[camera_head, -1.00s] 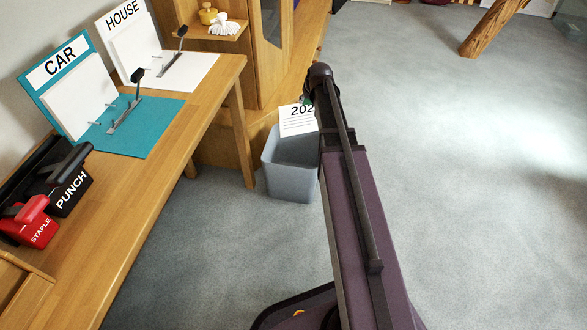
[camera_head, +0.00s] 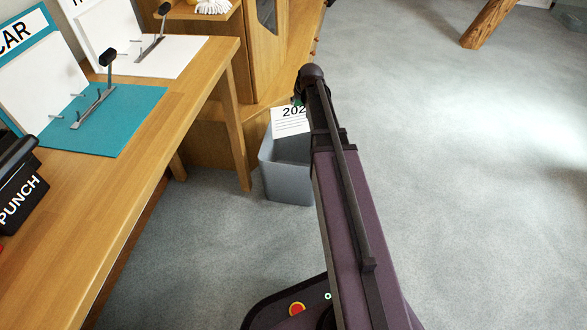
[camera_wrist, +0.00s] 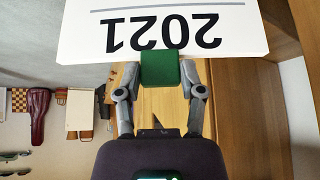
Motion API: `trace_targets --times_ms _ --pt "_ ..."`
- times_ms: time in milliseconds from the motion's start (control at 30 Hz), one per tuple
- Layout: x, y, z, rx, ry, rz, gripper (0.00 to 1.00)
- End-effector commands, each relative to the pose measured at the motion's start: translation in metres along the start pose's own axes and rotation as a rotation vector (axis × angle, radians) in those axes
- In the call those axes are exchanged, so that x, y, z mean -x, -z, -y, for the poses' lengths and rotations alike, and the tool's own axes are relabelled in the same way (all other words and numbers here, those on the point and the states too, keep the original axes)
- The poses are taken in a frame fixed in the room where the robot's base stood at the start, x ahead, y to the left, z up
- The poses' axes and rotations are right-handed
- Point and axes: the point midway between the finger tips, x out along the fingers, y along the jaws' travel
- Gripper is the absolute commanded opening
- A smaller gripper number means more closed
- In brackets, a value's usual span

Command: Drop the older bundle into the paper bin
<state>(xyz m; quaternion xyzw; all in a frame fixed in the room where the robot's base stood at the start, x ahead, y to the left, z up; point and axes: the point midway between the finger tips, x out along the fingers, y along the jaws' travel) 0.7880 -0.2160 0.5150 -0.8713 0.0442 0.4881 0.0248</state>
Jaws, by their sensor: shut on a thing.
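A white paper bundle (camera_head: 291,122) printed with "202" and partly hidden text shows just above the paper bin in the head view. In the wrist view the bundle (camera_wrist: 240,25) reads "2021" upside down. My gripper (camera_wrist: 158,72) is shut on the bundle's edge, with a green pad or clip between the fingers. The grey paper bin (camera_head: 286,180) stands on the carpet, and the bundle overlaps its far rim in the head view. My arm hides the bin's right side. I cannot tell the height of the bundle above the bin.
A wooden desk (camera_head: 150,150) at left carries a teal CAR binder (camera_head: 110,120), a white binder (camera_head: 165,62) and a black punch (camera_head: 18,195). A wooden cabinet (camera_head: 270,80) stands behind the bin. Open carpet lies at right; a timber post (camera_head: 487,25) stands at the back.

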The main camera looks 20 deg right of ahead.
Motion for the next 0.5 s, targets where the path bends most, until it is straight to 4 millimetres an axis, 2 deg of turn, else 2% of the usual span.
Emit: trace_targets --times_ms 500 --pt "-0.0017 -0.0026 -0.0085 -0.009 -0.005 0.000 0.00"
